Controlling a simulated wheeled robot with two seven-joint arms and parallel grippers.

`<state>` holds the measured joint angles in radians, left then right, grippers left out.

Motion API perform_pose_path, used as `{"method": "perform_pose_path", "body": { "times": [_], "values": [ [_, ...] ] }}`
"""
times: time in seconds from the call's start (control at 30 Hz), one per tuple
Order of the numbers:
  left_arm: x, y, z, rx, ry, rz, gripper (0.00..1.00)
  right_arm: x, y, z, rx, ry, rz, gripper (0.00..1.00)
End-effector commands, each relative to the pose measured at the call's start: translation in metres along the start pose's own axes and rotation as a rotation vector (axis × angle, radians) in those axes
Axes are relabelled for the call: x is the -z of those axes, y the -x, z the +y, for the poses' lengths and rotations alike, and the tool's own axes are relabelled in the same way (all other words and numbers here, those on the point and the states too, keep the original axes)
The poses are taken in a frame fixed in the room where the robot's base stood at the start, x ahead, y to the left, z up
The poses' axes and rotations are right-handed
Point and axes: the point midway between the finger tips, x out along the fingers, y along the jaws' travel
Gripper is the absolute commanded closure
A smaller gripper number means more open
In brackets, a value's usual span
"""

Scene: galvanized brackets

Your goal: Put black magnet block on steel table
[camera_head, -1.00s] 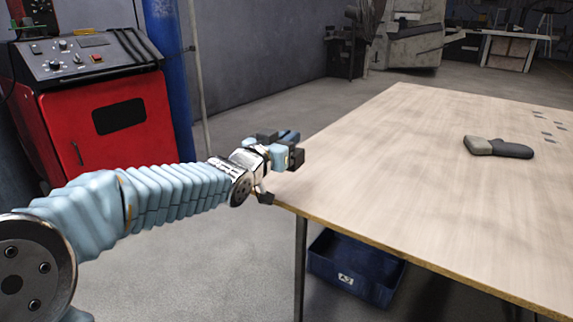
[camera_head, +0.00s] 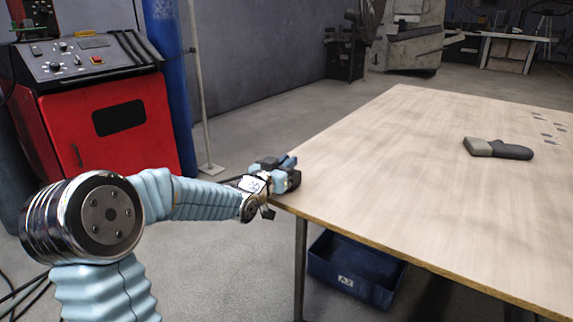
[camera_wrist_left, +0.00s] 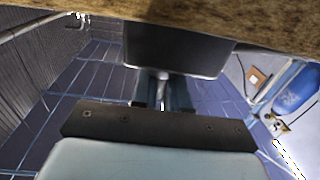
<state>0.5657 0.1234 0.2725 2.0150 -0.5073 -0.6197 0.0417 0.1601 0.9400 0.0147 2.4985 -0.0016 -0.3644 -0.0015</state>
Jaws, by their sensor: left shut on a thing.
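My left gripper (camera_head: 287,174) is at the left corner of the big table (camera_head: 400,170), by its edge. The table has a pale wood-look top and a dark metal leg; no steel top shows. The gripper is shut on a dark block (camera_wrist_left: 178,48), which looks like the black magnet block. In the left wrist view the block is partly cut off by a brown wooden edge (camera_wrist_left: 120,12) across the top. In the head view the block is hard to tell from the dark finger parts, and whether it touches the table is unclear. My right gripper is out of view.
A grey and black tool-like object (camera_head: 498,148) lies on the table's right half, with several small grey pieces (camera_head: 547,134) behind it. A blue bin (camera_head: 355,270) is under the table. A red machine (camera_head: 115,125) stands at left. Most of the tabletop is clear.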

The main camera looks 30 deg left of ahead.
Motion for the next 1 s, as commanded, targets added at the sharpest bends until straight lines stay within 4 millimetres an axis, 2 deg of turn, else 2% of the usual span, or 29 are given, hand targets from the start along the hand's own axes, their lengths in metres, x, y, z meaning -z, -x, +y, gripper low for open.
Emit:
{"method": "perform_pose_path", "body": {
  "times": [0.23,0.27,0.4,0.67,0.83,1.0],
  "values": [
    [-0.003,0.000,0.001,-0.001,-0.001,0.004,1.00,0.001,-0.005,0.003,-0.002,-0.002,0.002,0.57],
    [-0.003,0.000,0.000,0.000,0.000,0.000,0.81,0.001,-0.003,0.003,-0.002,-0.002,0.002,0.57],
    [-0.003,0.000,0.000,0.000,0.000,0.000,0.60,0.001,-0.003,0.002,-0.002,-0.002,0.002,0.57],
    [-0.002,0.000,0.000,0.000,0.000,-0.001,0.60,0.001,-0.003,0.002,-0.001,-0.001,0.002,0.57],
    [-0.001,0.002,0.000,0.000,0.000,-0.002,0.60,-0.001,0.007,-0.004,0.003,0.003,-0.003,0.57],
    [-0.002,0.042,0.000,0.001,-0.004,0.002,0.60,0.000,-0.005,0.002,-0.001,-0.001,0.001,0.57]
  ]
}}
